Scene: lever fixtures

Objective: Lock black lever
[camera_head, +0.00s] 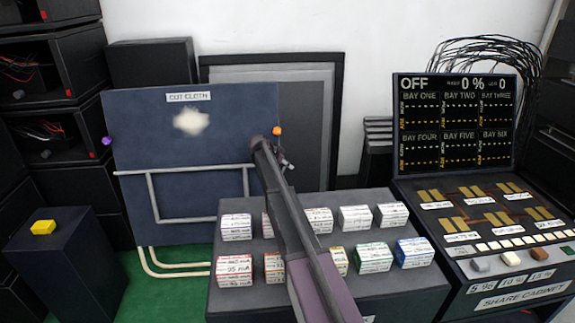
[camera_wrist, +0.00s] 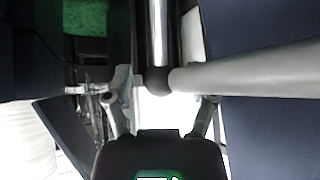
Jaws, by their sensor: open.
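No lever can be surely told as the black lever in the head view; my arm hides part of the dark blue board (camera_head: 150,140) labelled "CUT CLOTH". In the wrist view, a dark rounded knob or joint (camera_wrist: 157,80) sits where a shiny upright rod (camera_wrist: 158,30) meets a thick pale bar (camera_wrist: 250,80). I cannot tell whether it is the black lever. My gripper (camera_wrist: 163,103) is open, its fingers to either side and just below this dark piece. Contact cannot be told. In the head view my gripper (camera_head: 282,157) is small, at the board's right edge, below an orange ball (camera_head: 277,131).
A purple knob (camera_head: 107,141) is at the board's left edge. A yellow block (camera_head: 43,227) tops a dark pedestal at left. A bench (camera_head: 260,299) with several labelled boxes stands in front, under my arm. A control console (camera_head: 480,210) is at right. Green floor shows at lower left.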

